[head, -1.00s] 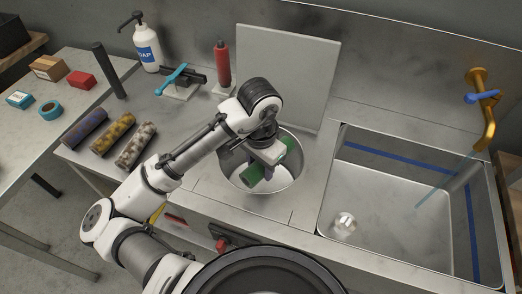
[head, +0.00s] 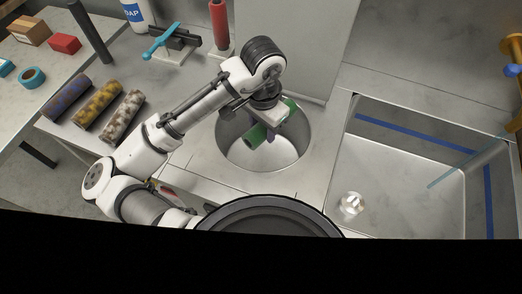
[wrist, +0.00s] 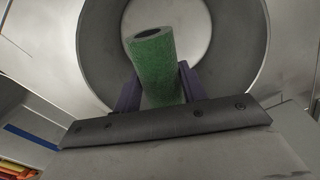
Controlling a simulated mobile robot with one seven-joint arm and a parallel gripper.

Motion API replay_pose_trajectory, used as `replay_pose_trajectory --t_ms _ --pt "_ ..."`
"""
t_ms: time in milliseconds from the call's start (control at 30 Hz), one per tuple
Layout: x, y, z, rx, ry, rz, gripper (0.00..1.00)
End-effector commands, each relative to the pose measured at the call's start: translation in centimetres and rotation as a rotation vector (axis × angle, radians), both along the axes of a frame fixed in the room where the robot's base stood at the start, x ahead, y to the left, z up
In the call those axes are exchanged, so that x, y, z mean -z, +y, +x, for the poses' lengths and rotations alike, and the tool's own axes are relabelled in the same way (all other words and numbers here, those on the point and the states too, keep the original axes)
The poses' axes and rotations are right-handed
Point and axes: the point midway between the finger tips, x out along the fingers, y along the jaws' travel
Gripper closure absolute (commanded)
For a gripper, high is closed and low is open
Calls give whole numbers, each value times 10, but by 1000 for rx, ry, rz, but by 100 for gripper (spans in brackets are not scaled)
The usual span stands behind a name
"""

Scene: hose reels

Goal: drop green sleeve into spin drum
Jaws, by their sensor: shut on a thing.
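The green sleeve (head: 256,137) is a short textured roller cover with a dark hollow end. My gripper (wrist: 158,85) is shut on it, with one purple finger on each side, as the wrist view shows the sleeve (wrist: 155,62) between them. The spin drum (head: 226,132) is a round steel well set in the counter. In the head view my gripper and the sleeve are over the drum's opening, and the sleeve lies tilted across it. In the wrist view the drum's wall (wrist: 250,50) curves around behind the sleeve. My gripper partly hides the sleeve in the head view.
A steel sink (head: 400,180) with a clear object (head: 351,203) in it lies right of the drum. A grey panel (head: 292,45) stands behind the drum. Blue, yellow and mottled sleeves (head: 97,104) lie at left.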

Motion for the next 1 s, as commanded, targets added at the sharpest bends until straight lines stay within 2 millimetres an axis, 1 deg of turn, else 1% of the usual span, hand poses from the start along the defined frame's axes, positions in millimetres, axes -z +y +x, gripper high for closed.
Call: replay_pose_trajectory --t_ms 33,100,367,400,567,867,1000 --pt "8 0 0 0 -1 1 82" --pt "10 0 0 0 -1 -1 82" --pt "9 0 0 0 -1 -1 82" --pt "9 0 0 0 -1 -1 55" --pt "9 0 0 0 -1 -1 34" --pt "8 0 0 0 -1 -1 33" --pt "-5 0 1 -1 -2 1 33"
